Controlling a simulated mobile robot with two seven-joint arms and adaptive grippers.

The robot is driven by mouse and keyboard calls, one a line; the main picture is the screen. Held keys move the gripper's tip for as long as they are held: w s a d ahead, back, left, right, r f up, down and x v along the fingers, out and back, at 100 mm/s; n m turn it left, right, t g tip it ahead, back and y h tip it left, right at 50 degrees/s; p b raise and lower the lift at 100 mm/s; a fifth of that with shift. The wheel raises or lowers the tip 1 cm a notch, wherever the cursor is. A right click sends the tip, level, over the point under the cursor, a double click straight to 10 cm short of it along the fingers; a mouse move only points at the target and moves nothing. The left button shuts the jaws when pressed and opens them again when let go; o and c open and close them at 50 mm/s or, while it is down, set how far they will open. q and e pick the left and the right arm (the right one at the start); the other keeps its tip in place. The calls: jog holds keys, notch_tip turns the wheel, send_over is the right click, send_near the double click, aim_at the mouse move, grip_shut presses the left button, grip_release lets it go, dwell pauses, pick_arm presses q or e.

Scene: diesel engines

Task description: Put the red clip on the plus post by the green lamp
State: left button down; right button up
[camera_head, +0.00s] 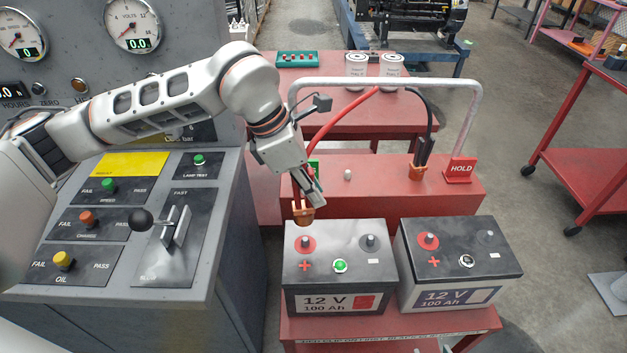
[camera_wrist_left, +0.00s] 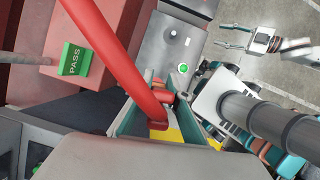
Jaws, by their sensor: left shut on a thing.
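My left gripper (camera_head: 311,190) is shut on the red clip (camera_head: 303,215), whose copper jaws point down. The red cable runs from the clip to the rack behind. The clip hangs just above the plus post (camera_head: 305,243) of the left battery (camera_head: 340,300), seemingly apart from it. The green lamp (camera_head: 340,265) is lit on that battery's top; it also shows in the left wrist view (camera_wrist_left: 183,68), past the red clip (camera_wrist_left: 163,97). The plus post is not clear in the wrist view. My right gripper (camera_wrist_left: 235,37) shows small in the wrist view, open and empty.
A second battery (camera_head: 458,270), its lamp dark, stands to the right. A black clip (camera_head: 421,165) sits on the red rack (camera_head: 385,185), near a HOLD sign (camera_head: 459,170). A grey handrail (camera_head: 385,84) arches over the rack. A control console (camera_head: 150,225) stands close on the left.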

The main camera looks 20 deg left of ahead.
aim_at(313, 219)
pick_arm(q)
jog(key=shift+s+d+f, duration=0.1)
jog(key=shift+s+f, duration=0.1)
jog(key=shift+s, duration=0.05)
jog(key=shift+w+f+b, duration=0.1)
jog(key=shift+f+b, duration=1.05)
jog(key=shift+f, duration=0.7)
jog(key=shift+f+b, duration=1.25)
jog(key=shift+f, duration=0.95)
jog(key=c, duration=1.9)
grip_release()
pick_arm(e)
jog(key=f, duration=0.2)
jog(key=s+f, duration=0.1)
jog(key=f, duration=0.2)
jog(key=shift+s+d+f, duration=0.1)
jog(key=shift+f, duration=0.25)
pick_arm(q)
jog(key=shift+f, duration=0.1)
pick_arm(e)
jog(key=shift+d+f, duration=0.1)
